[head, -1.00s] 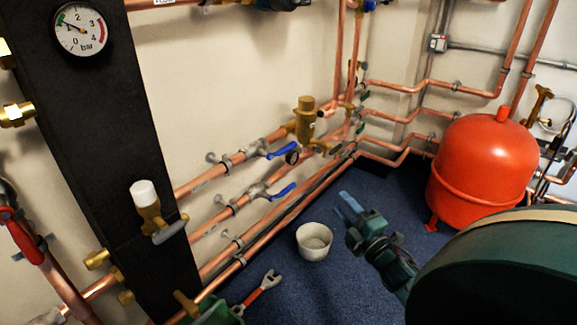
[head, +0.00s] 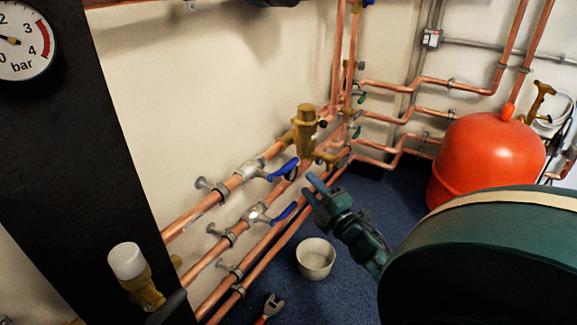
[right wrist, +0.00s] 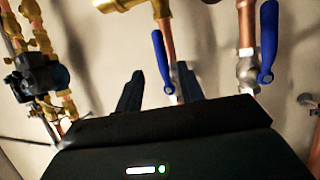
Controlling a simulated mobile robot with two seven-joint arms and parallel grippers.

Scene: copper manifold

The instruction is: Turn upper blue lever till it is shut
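The upper blue lever (head: 284,170) is on a silver valve on the upper copper pipe, pointing right and roughly along the pipe. It appears to be the left of two blue levers in the right wrist view (right wrist: 161,60). The lower blue lever (head: 285,212) is on the pipe below; it appears to be the right one in the wrist view (right wrist: 267,42). My right gripper (head: 311,189) is open and empty, just right of both levers in the head view. In the wrist view its fingers (right wrist: 160,92) are apart, with the left lever between their directions ahead. My left gripper is out of view.
A brass valve body (head: 306,132) stands on the upper pipe beyond the lever. A white bucket (head: 315,260) and a wrench (head: 272,306) are on the blue floor. A red tank (head: 487,160) stands at right. A black column with a gauge (head: 22,42) is at left.

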